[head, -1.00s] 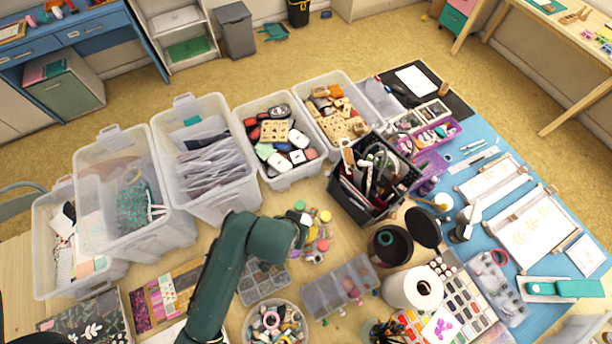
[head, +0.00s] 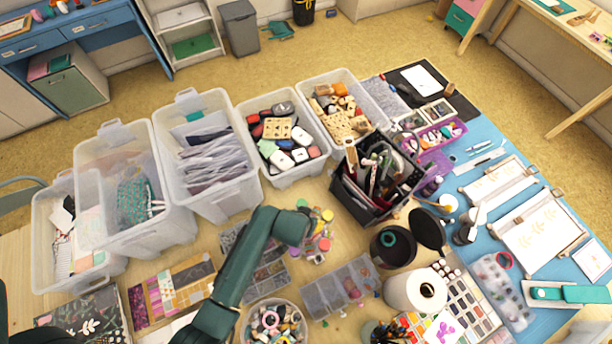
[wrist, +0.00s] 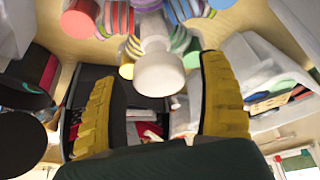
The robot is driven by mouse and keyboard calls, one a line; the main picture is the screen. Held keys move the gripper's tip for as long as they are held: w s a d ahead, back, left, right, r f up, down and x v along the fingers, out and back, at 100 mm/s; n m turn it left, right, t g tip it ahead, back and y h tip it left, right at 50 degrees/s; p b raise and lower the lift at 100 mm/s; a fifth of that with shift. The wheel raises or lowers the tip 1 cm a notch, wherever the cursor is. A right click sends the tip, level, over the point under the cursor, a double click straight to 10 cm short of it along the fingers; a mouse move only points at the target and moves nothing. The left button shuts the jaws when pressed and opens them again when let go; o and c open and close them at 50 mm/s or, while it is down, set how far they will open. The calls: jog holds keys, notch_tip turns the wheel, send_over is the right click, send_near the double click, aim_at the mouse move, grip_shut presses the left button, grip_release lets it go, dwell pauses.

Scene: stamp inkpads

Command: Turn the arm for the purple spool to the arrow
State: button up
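A stand with several striped coloured spools (head: 322,238) sits on the table in the head view, partly hidden behind my arm. In the wrist view it fills the top, around a white round knob (wrist: 160,72). A red-ended spool (wrist: 80,18) is at the upper left. I cannot make out for sure which spool is the purple one, and no arrow can be made out. My gripper (wrist: 160,68) is open, its two yellow fingers apart on either side of the knob's picture position. I cannot tell whether either touches anything. In the head view my wrist hides the fingers.
A black caddy of tools (head: 368,200) stands to the right of the stand. A clear divided box (head: 340,290) and a round tub of rolls (head: 274,308) are in front. Clear bins (head: 282,178) line the back. Free room around the stand is small.

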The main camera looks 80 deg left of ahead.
jog(key=c, duration=1.2)
